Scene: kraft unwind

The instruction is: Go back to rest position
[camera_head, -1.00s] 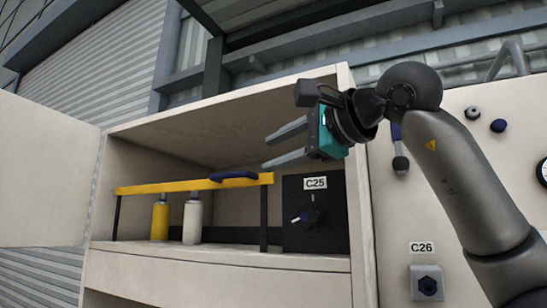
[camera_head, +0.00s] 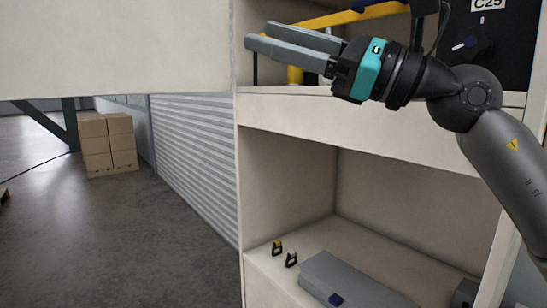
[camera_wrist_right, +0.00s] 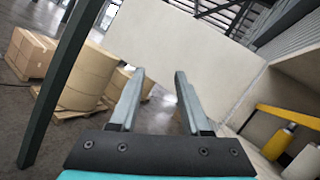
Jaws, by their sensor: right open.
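My right gripper (camera_head: 290,47) is at the top of the head view, in front of the cabinet's upper compartment, its fingers pointing left. It is open and empty, with a gap between the two grey fingers in the right wrist view (camera_wrist_right: 157,78). It touches nothing that I can see. The arm comes in from the right and partly hides the upper shelf. My left gripper is not in view.
The open cabinet door (camera_head: 115,45) spans the upper left. A yellow bar (camera_head: 325,19) and a knob panel (camera_head: 500,45) are in the upper compartment. A grey case (camera_head: 350,282) lies on the lower shelf (camera_head: 375,248). Cardboard boxes (camera_head: 108,145) stand on the far floor.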

